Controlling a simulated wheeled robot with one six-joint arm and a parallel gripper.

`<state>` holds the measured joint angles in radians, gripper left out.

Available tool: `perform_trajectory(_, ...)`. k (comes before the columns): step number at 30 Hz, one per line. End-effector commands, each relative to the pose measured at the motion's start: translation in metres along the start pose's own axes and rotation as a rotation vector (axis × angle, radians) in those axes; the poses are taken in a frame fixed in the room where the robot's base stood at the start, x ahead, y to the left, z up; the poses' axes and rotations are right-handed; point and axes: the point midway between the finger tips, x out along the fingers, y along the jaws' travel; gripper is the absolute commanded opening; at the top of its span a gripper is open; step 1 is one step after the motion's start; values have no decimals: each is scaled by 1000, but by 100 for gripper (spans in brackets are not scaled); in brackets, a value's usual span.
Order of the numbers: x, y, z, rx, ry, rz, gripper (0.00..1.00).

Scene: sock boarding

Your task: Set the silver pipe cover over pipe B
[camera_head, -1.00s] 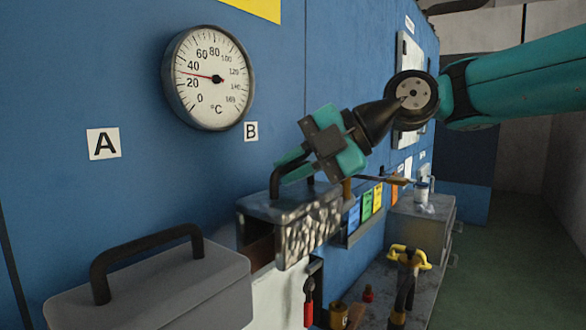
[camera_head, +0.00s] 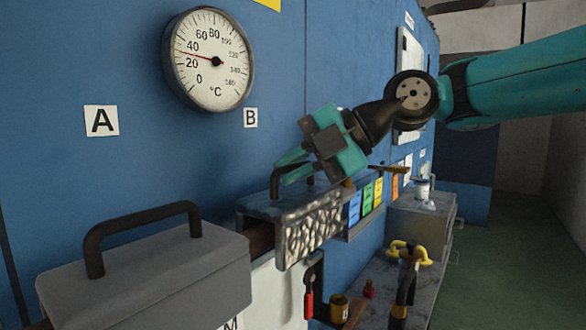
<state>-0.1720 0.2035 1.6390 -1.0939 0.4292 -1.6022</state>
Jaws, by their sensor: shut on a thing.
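The silver pipe cover (camera_head: 312,232) is a box-like shell with a crinkled shiny side and a black handle on top. It is below and a little right of the wall sign B (camera_head: 250,118). My gripper (camera_head: 287,167) reaches in from the right and is shut on the cover's handle. A short brown stretch of pipe (camera_head: 261,240) shows at the cover's left end; the pipe beneath the cover is hidden. I cannot tell whether the cover rests on it or hangs just above.
A grey cover (camera_head: 150,275) with a black handle stands at the front left, below sign A (camera_head: 101,121). A round thermometer (camera_head: 210,60) hangs on the blue wall. Coloured cards (camera_head: 367,198), a grey cabinet (camera_head: 425,213) and a bench with tools stand to the right.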

Motion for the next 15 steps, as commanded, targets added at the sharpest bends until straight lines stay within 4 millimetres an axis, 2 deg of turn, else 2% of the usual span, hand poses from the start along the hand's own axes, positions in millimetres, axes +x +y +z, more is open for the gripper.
perform_trajectory(10, 4, -7, 2, -1, 0, 1, 0)
perform_trajectory(11, 4, -7, 2, -1, 0, 1, 14)
perform_trajectory(12, 4, -6, 1, -1, 0, 1, 24)
perform_trajectory(15, 4, -6, 2, -1, 0, 0, 42)
